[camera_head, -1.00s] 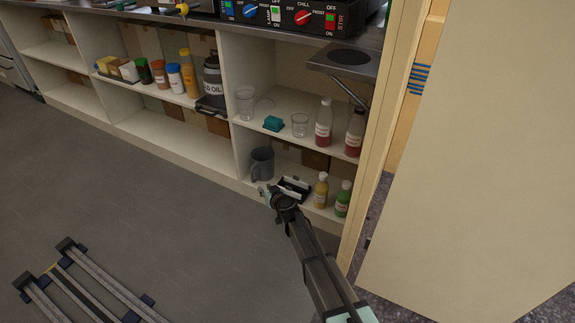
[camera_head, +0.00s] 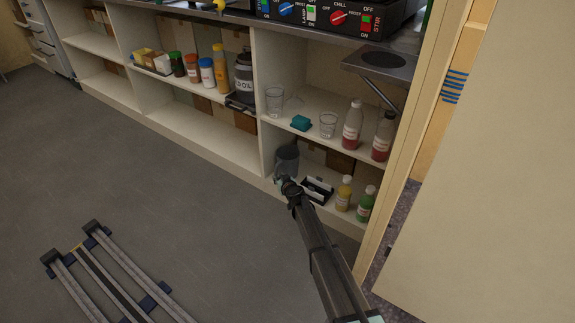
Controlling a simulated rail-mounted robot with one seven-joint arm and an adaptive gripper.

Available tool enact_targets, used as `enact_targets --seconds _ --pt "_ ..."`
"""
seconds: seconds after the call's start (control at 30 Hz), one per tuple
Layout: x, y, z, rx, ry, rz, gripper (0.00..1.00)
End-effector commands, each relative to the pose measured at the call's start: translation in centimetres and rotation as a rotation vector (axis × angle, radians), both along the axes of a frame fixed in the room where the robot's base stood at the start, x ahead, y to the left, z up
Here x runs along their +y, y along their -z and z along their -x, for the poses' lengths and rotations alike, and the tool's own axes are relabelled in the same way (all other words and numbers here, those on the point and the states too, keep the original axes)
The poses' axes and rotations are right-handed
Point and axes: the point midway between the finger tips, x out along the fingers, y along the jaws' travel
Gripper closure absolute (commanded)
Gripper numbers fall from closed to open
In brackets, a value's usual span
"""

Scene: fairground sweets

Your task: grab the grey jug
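The grey jug (camera_head: 288,157) stands upright on the bottom shelf, at the left end of the right-hand compartment. My gripper (camera_head: 283,181) is in front of the jug and covers its lower part. The fingers are small and partly hidden by the wrist, so I cannot tell whether they are open or shut, or whether they touch the jug.
A black and white tray (camera_head: 317,190), a yellow bottle (camera_head: 343,194) and a green bottle (camera_head: 366,204) stand right of the jug. The shelf above (camera_head: 310,134) holds glasses, a teal block (camera_head: 301,123) and red bottles. A divider (camera_head: 266,110) is close on the left.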

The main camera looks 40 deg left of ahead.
Motion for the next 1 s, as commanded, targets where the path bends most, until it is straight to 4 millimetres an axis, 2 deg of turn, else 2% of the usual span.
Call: enact_targets --seconds 0.17,0.5,0.77,0.83,0.87,1.0 --pt "0.8 0.5 -0.5 0.0 0.0 0.0 0.71" --pt "4.1 2.2 -2.5 0.0 -0.001 0.0 0.71" --pt "4.1 2.2 -2.5 0.0 -0.001 0.0 0.71" --pt "4.1 2.2 -2.5 0.0 0.0 0.0 0.96" --pt "4.1 2.2 -2.5 0.0 0.0 0.0 1.0" --pt "4.1 2.2 -2.5 0.0 0.0 0.0 1.0"
